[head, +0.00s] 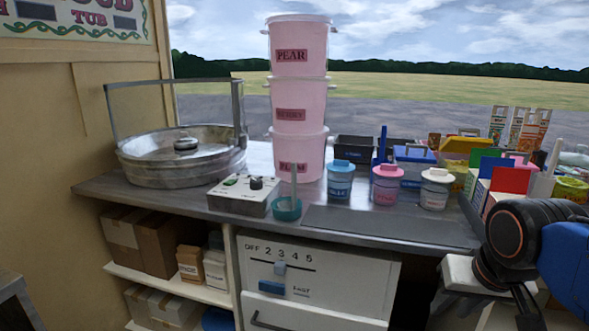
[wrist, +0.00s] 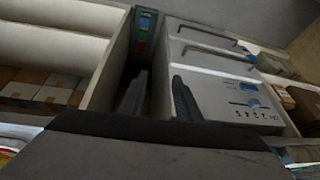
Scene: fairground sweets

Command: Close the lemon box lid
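A yellow box-like shape (head: 468,146) sits among the coloured containers at the right of the counter in the head view. It may be the lemon box, but I cannot read a label or tell how its lid stands. My gripper (wrist: 159,76) shows in the wrist view with its two dark fingers apart and nothing between them. It points at the front of the white cabinet (wrist: 215,68), away from the counter top. In the head view my arm is at the right edge, and the gripper fingers are not visible.
Stacked pink tubs (head: 299,100), a metal bowl machine (head: 180,168) and a control box (head: 243,195) stand on the counter (head: 125,187). Small blue (head: 340,182), pink (head: 386,188) and white (head: 435,192) lidded jars stand mid-counter. A dark mat (head: 385,226) at the front is clear.

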